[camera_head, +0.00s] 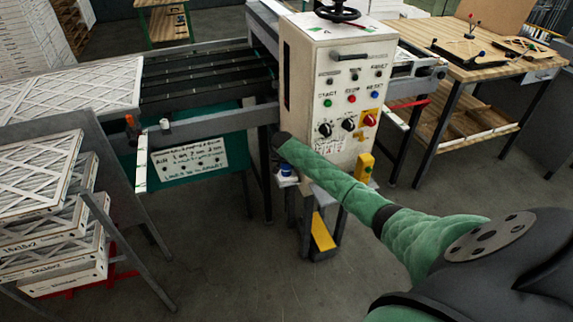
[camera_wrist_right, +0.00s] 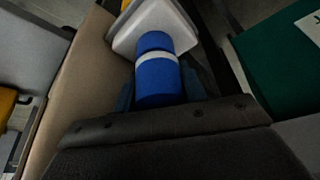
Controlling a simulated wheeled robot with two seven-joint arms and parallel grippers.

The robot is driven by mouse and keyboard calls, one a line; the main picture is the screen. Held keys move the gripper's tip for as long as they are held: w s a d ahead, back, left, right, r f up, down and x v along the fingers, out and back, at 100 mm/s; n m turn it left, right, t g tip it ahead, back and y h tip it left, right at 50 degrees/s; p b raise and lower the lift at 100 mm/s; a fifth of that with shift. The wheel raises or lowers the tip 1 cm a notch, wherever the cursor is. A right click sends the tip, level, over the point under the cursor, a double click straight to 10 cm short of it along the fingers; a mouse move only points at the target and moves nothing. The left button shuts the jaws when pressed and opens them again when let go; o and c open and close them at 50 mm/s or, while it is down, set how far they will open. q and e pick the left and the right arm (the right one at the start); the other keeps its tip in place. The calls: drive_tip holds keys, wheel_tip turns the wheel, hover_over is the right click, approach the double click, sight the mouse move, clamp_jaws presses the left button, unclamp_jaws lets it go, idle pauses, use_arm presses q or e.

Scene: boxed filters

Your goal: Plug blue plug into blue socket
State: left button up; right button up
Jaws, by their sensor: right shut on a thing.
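My right gripper (camera_wrist_right: 165,108) is shut on the blue plug (camera_wrist_right: 158,82), a cylinder with a white band, in the right wrist view. The plug's far end lies at the white socket housing (camera_wrist_right: 182,22), in line with a blue part (camera_wrist_right: 154,42). I cannot tell how deep it sits. In the head view my right arm reaches to the machine's lower left corner, and a small blue piece (camera_head: 286,169) shows on a white mount there. The jaws are mostly hidden. My left gripper is out of view.
The beige control cabinet (camera_head: 315,80) with knobs and buttons stands right beside the arm's end. A yellow box (camera_head: 365,166) is on its lower right. A conveyor (camera_head: 210,80) lies to the left, stacked filters (camera_head: 45,205) at far left. A workbench (camera_head: 500,60) stands right.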

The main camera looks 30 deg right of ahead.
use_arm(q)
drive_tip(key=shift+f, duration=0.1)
use_arm(e)
drive_tip(key=shift+f, duration=0.4)
drive_tip(key=o, duration=1.1)
drive_tip(key=shift+f, duration=0.1)
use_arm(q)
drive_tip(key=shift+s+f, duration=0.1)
use_arm(e)
drive_tip(key=shift+s+a+r+b, duration=0.2)
drive_tip(key=shift+r+b, duration=0.25)
drive_tip(key=shift+r, duration=0.2)
drive_tip(key=b+v, duration=0.1)
drive_tip(key=v, duration=0.4)
drive_tip(key=shift+r+b, duration=0.1)
drive_tip(key=shift+b, duration=0.25)
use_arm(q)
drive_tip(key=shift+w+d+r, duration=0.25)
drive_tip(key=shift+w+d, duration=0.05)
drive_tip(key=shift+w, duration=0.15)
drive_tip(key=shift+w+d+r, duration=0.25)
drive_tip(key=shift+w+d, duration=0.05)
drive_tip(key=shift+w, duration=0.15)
use_arm(e)
drive_tip(key=shift+s+a+r, duration=0.1)
drive_tip(key=shift+s+r, duration=0.1)
drive_tip(key=shift+r, duration=0.35)
